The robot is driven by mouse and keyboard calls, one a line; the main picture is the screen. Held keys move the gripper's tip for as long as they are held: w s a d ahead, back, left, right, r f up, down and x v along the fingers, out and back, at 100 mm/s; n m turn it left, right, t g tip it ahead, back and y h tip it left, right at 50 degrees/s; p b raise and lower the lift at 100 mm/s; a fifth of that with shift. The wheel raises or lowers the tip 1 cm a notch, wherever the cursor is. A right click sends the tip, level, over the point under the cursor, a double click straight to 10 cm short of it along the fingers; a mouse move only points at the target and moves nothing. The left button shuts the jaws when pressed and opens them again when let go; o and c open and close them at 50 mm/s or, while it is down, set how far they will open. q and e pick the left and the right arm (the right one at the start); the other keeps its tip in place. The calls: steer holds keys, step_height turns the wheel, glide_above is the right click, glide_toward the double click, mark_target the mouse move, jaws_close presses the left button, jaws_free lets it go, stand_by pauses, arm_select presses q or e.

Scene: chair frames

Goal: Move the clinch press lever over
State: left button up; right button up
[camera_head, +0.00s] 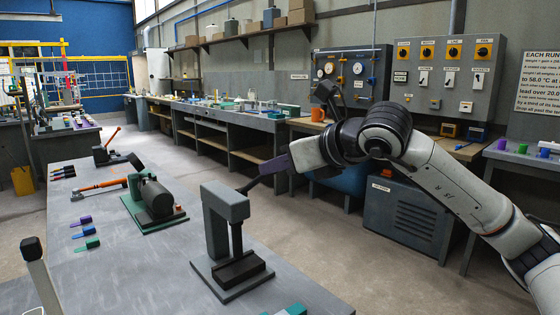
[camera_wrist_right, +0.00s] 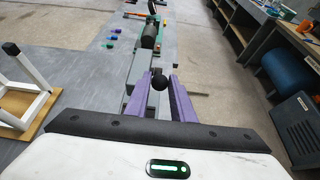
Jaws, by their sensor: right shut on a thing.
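The clinch press (camera_head: 225,210) is a grey C-shaped frame on a dark base plate, standing near the right edge of the workbench. Its dark lever (camera_head: 243,189) points from the press head up and right towards my right gripper (camera_head: 264,173). In the right wrist view, the lever's black ball knob (camera_wrist_right: 159,82) sits between the two purple fingers of my right gripper (camera_wrist_right: 161,88), which is shut on it. The grey press (camera_wrist_right: 141,70) lies just beyond the knob there. My left gripper is not in view.
On the grey workbench (camera_head: 130,265) stand a green-based machine with a dark cylinder (camera_head: 156,199), an orange-handled tool (camera_head: 98,187) and small coloured clips (camera_head: 84,221). A white post with a black cap (camera_head: 38,275) rises at the lower left. Open floor lies right of the bench.

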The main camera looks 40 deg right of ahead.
steer(key=shift+w+r+p, duration=0.4)
steer(key=shift+r+p, duration=0.1)
steer(key=shift+r, duration=0.3)
steer(key=shift+w+r, duration=0.15)
steer(key=shift+w, duration=0.1)
